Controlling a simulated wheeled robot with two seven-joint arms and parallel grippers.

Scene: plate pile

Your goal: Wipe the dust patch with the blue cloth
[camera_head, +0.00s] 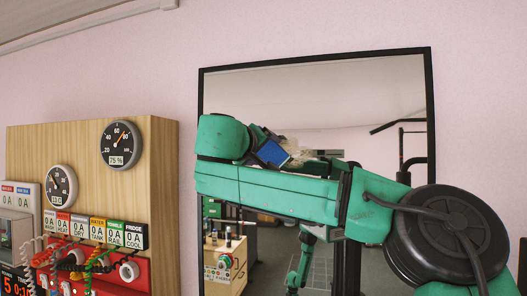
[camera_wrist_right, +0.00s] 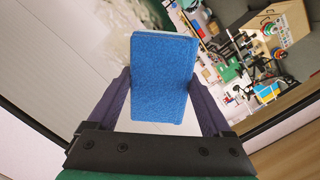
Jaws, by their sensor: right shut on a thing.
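The blue cloth (camera_head: 271,152) is a small thick block-like pad, partly hidden by my right arm in the head view. My right gripper (camera_wrist_right: 160,92) is shut on it, with a dark finger on either side of the cloth (camera_wrist_right: 162,75). The dust patch (camera_head: 298,151) is a pale beige smear on the mirror, just right of the cloth; my arm hides its lower part. In the right wrist view a pale smear (camera_wrist_right: 118,38) shows behind the cloth's upper left. Whether the cloth touches the mirror I cannot tell. My left gripper is not in view.
The black-framed mirror (camera_head: 315,55) hangs on a pink wall (camera_head: 485,90) and reflects the room and a green arm. A wooden panel (camera_head: 80,140) with gauges, labelled meters and coloured cables stands at the left.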

